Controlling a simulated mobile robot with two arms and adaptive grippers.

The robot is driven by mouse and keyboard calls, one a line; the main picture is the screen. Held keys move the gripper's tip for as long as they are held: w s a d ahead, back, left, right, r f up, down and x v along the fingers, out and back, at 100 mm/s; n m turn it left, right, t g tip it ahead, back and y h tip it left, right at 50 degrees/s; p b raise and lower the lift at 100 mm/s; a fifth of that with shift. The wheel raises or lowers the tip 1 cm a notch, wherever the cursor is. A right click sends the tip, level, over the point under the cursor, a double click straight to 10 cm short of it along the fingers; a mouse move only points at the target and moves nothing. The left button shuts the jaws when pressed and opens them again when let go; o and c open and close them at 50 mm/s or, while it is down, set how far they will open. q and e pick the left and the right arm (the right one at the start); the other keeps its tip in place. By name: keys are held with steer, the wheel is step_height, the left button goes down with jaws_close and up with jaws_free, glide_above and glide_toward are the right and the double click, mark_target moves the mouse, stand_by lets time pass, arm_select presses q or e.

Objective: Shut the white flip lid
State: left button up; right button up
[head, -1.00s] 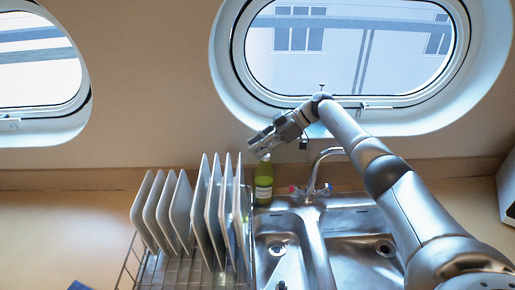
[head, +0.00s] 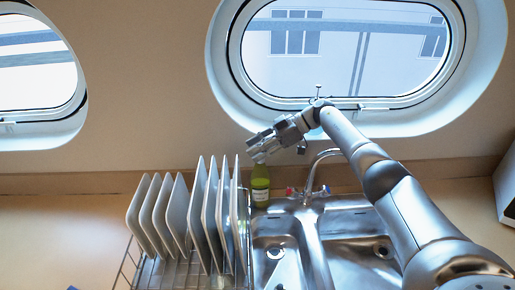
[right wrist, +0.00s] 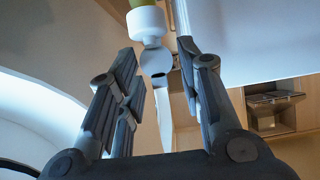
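A green bottle (head: 260,186) stands behind the sink, beside the dish rack. My right gripper (head: 254,151) is just above its top and hides most of the cap in the head view. In the right wrist view, the bottle's white cap (right wrist: 147,22) lies beyond the fingertips. The white flip lid (right wrist: 156,62) stands out from the cap, raised, and shows between the fingers. My right gripper (right wrist: 157,72) is open, with a finger on either side of the lid. I cannot tell whether a finger touches it. My left gripper is in neither view.
A wire rack (head: 130,262) with several white plates (head: 190,215) stands directly left of the bottle. The tap (head: 318,168) and steel sink (head: 315,250) are to the right, under my right arm. The wall with oval portholes (head: 345,50) is close behind.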

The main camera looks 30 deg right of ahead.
steer(key=shift+d, duration=0.1)
steer(key=v, duration=1.2)
steer(key=shift+c, duration=0.2)
